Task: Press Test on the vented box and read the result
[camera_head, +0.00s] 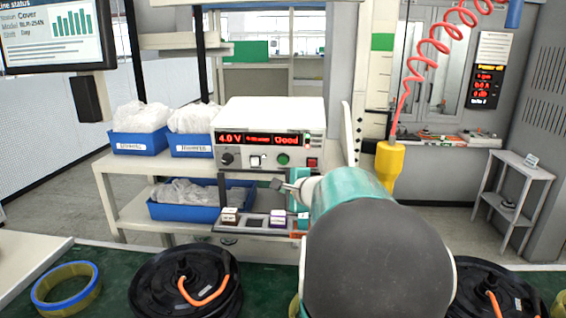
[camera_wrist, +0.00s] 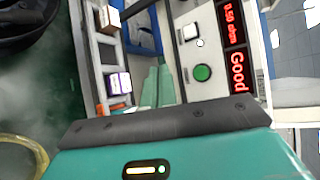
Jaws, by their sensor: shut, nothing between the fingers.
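The box with the red display (camera_head: 268,116) stands on the shelf bench, left of my arm. Its display reads 4.0 V at left and Good at right; the middle text is too small to read there. The front has a green button (camera_head: 283,159), also seen in the wrist view (camera_wrist: 202,73), a white button (camera_head: 256,161), a dark knob and a red switch (camera_head: 312,163). No button label is legible. My gripper (camera_head: 279,185) is shut and empty, below and in front of the green button, apart from it.
A tray with small blocks (camera_head: 252,231) lies below the box. Blue bins (camera_head: 139,142) stand at left. A yellow tool (camera_head: 389,163) hangs from a red coiled hose at right. Black hub motors (camera_head: 186,285) and a yellow-blue ring (camera_head: 67,288) lie on the green mat in front.

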